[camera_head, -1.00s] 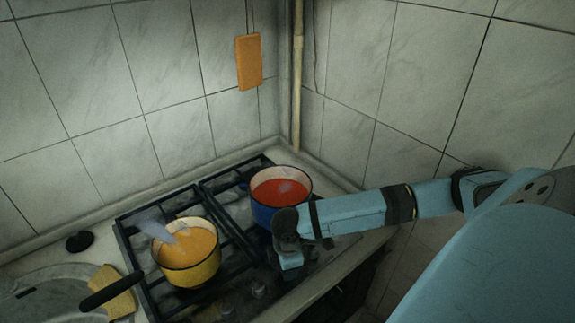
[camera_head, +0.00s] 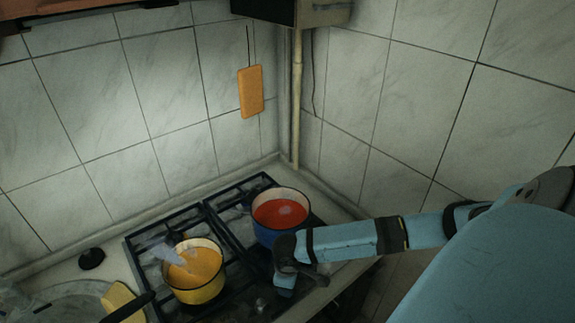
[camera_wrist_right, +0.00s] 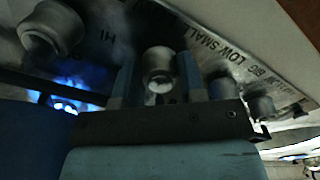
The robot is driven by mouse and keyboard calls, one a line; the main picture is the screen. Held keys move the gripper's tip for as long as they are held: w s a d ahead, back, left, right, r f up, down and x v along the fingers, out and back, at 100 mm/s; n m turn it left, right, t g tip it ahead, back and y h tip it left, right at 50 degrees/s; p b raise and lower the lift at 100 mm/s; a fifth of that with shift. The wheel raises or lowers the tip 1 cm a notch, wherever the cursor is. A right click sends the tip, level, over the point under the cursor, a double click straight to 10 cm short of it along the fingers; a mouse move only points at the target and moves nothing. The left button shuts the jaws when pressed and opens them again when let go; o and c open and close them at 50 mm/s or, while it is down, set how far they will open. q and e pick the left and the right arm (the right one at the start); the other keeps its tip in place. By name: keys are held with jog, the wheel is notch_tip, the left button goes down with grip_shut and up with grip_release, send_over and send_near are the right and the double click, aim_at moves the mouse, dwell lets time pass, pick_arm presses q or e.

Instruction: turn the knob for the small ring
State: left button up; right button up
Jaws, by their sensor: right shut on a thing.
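In the right wrist view, a round metal knob (camera_wrist_right: 158,70) sits on the stove's front panel, between printed "HI" and "LOW" marks, with "SMALL" printed beside it. The two fingers of my right gripper (camera_wrist_right: 158,82) stand on either side of this knob and are shut on it. In the head view, my right gripper (camera_head: 285,284) is low at the front edge of the stove (camera_head: 225,207), just in front of the blue pot; the knob there is hidden. My left gripper is not in view.
A blue pot with red contents (camera_head: 265,232) and a yellow pot with orange contents (camera_head: 200,293) stand on the grates. Other knobs (camera_wrist_right: 50,30) flank the gripped one. Blue flame (camera_wrist_right: 62,105) shows at left in the wrist view. A yellow cloth (camera_head: 120,300) lies near the sink.

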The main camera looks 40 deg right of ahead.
jog(key=shift+r+m+p, duration=0.15)
jog(key=shift+m+p, duration=0.35)
jog(key=shift+m, duration=1)
jog(key=m, duration=0.2)
jog(key=shift+m, duration=0.3)
jog(key=m, duration=0.2)
jog(key=shift+m, duration=1.3)
jog(key=m, duration=1.2)
jog(key=shift+m, duration=0.4)
jog(key=m, duration=0.4)
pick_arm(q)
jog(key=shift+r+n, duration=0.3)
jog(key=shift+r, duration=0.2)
pick_arm(e)
jog(key=shift+m, duration=1.4)
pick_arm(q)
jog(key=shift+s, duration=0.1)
pick_arm(e)
jog(key=shift+m, duration=0.3)
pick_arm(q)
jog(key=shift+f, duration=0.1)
